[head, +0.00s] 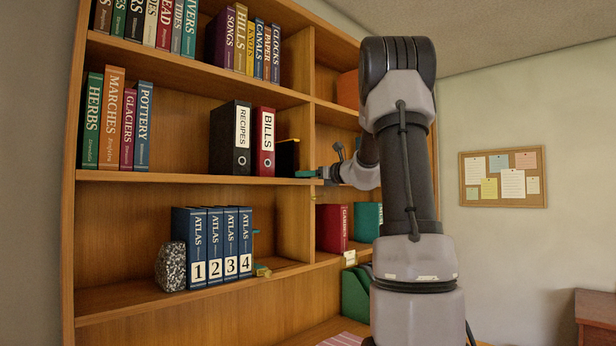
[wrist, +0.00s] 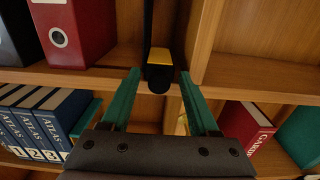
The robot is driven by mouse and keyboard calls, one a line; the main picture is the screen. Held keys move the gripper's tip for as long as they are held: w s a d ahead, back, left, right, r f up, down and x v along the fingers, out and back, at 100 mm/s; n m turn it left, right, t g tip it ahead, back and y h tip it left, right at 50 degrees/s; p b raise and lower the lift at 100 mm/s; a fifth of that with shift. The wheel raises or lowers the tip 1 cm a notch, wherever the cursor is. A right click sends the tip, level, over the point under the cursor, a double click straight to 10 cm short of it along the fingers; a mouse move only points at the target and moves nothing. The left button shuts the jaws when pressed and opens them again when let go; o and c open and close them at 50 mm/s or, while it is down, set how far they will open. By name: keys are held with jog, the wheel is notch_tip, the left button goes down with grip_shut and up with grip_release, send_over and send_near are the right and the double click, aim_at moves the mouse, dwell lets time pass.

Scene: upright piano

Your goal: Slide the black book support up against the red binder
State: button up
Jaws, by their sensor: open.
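The red binder (head: 264,142), labelled BILLS, stands upright on the middle shelf; its lower part shows in the wrist view (wrist: 80,30). The black book support (head: 287,156) stands just right of it, partly hidden by my gripper in the head view. In the wrist view the support (wrist: 148,22) is a thin black upright with a yellow part and a rounded black end at the shelf's front edge. A gap of bare shelf separates it from the binder. My gripper (wrist: 161,74) is open, its green fingers on either side of the rounded end; contact cannot be told. It also shows in the head view (head: 306,174).
A black RECIPES binder (head: 231,138) stands left of the red one. A vertical divider (wrist: 202,35) rises close right of the support. Blue atlases (head: 212,246) and a speckled stone block (head: 171,266) stand on the shelf below. A red book (wrist: 248,125) is below right.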

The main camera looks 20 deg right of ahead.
jog(key=shift+w+a, duration=0.1)
jog(key=shift+w, duration=0.1)
grip_shut()
dwell(1.2)
